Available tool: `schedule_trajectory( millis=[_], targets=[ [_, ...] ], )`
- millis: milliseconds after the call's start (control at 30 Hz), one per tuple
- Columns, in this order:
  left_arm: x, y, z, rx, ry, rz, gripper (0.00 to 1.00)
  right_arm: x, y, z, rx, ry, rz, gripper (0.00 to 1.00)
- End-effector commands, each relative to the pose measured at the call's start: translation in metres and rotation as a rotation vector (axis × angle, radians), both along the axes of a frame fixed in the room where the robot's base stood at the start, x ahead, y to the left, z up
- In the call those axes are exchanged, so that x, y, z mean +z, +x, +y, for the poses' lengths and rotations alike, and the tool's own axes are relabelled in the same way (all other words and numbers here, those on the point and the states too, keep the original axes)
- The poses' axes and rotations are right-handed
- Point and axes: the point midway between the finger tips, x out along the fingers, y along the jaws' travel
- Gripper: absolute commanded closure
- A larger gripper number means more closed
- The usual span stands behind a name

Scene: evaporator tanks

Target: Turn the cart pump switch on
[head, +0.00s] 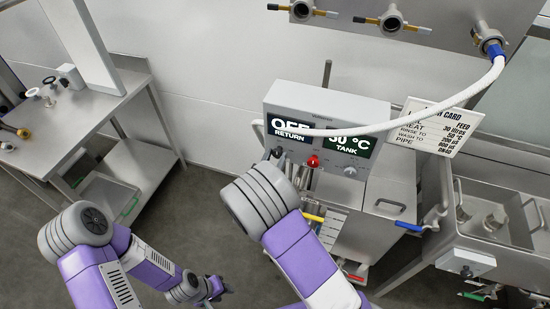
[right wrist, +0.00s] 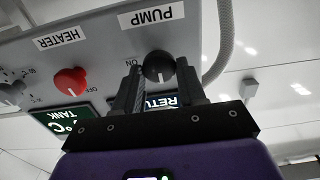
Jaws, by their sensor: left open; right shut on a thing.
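The cart's grey control box (head: 328,108) stands at the middle of the head view. Its displays read OFF over RETURN and about 50 °C over TANK. In the right wrist view, which is upside down, the black pump switch (right wrist: 158,64) sits under the PUMP label (right wrist: 152,15), with ON printed beside it. My right gripper (right wrist: 160,73) is shut on this knob, one finger at each side. In the head view my right arm partly hides that gripper and the switch. My left gripper (head: 216,288) is open and empty, low over the floor.
A red heater knob (head: 313,161) is close beside the pump switch; it also shows in the right wrist view (right wrist: 70,80). A steel table (head: 75,115) stands left.

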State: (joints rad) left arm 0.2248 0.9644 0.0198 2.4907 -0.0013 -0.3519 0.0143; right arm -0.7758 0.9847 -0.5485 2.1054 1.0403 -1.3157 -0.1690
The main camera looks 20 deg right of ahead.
Motion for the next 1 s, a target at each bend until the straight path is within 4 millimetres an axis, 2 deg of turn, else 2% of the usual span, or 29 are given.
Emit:
schedule_trajectory(
  millis=[267, 467, 1000],
  targets=[
    [-0.007, 0.000, 0.000, 0.000, 0.000, 0.000, 0.57, -0.002, 0.000, 0.000, 0.000, 0.035, -0.022, 0.90],
    [-0.023, 0.000, 0.000, 0.000, 0.000, 0.000, 0.57, -0.004, -0.001, -0.001, -0.001, 0.125, -0.083, 0.90],
    [-0.092, 0.000, 0.000, 0.000, 0.000, 0.000, 0.57, -0.007, -0.002, -0.002, 0.000, 0.537, -0.361, 0.90]
  ],
)
